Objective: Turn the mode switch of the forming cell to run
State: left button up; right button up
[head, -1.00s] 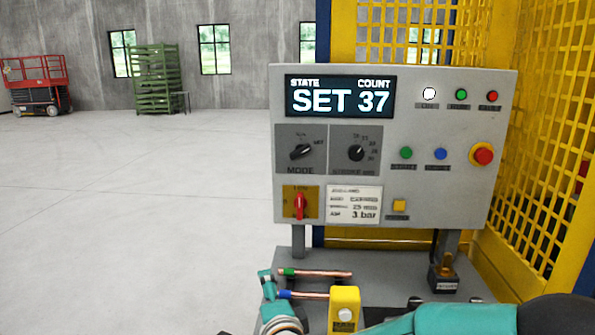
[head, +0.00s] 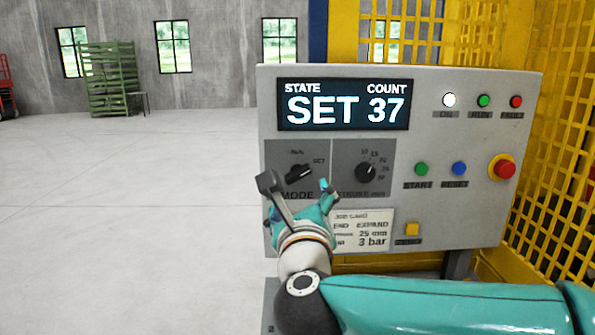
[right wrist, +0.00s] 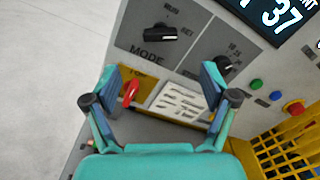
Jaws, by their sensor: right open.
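The mode switch (head: 299,172) is a black knob on a dark grey plate at the left of the control panel (head: 445,225). Its pointer leans toward the label on its right, which reads like SET. The display (head: 343,104) reads SET 37. My right gripper (head: 297,184) is in front of the panel, just below the mode switch, with its fingers spread and nothing between them. In the right wrist view the mode switch (right wrist: 160,33) lies beyond the open fingertips (right wrist: 160,80). My left gripper is not in view.
The stroke knob (head: 366,172) is right of the mode switch. A red handle on a yellow plate (right wrist: 131,94) and a white job card (head: 372,229) are below. The red emergency button (head: 503,169) and yellow mesh guard (head: 560,150) are at the right.

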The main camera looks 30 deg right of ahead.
aim_at(297, 176)
jog(key=p+x, duration=0.3)
jog(key=x, duration=0.9)
jog(key=shift+w+d, duration=0.1)
